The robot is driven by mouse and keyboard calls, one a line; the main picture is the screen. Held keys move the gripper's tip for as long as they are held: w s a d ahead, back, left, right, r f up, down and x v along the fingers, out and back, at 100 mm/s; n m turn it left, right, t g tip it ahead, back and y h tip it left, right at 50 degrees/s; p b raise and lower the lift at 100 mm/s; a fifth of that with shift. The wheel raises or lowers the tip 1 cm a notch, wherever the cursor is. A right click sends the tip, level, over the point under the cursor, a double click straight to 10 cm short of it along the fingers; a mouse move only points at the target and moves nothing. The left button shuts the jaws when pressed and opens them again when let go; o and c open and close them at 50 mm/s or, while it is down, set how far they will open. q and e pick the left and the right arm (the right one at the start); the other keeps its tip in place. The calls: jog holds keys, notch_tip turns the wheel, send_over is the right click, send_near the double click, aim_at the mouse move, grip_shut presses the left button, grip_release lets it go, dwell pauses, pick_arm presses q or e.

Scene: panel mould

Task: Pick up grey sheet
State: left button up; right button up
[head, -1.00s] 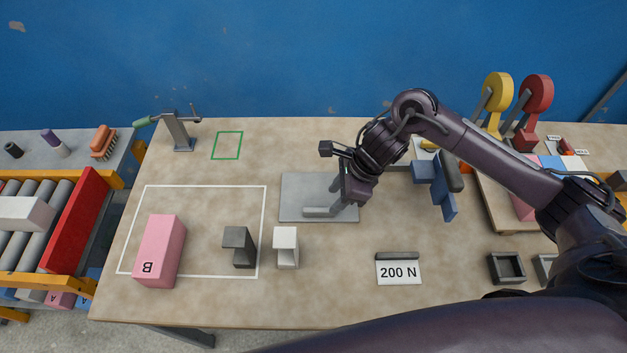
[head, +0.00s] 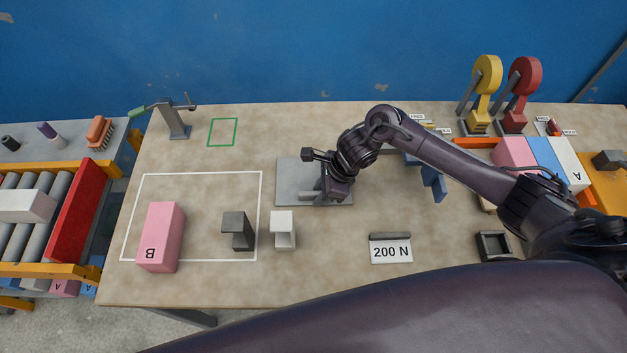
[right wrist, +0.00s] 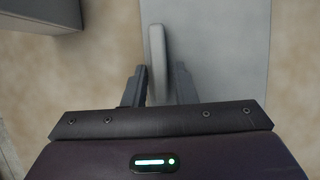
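The grey sheet (head: 287,178) lies flat on the table near the middle in the head view. In the right wrist view the sheet (right wrist: 225,50) fills the upper right, with a raised light bar (right wrist: 157,45) along its left edge. My right gripper (head: 318,195) is low over the sheet's near part. In the right wrist view the right gripper's fingers (right wrist: 159,82) stand on either side of the bar, with narrow gaps showing; firm contact is not visible. My left gripper is not in view.
A 200 N card (head: 391,252) is at the near right. The table between sheet and card is bare.

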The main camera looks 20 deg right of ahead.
grip_shut()
jog(key=shift+r, duration=0.2)
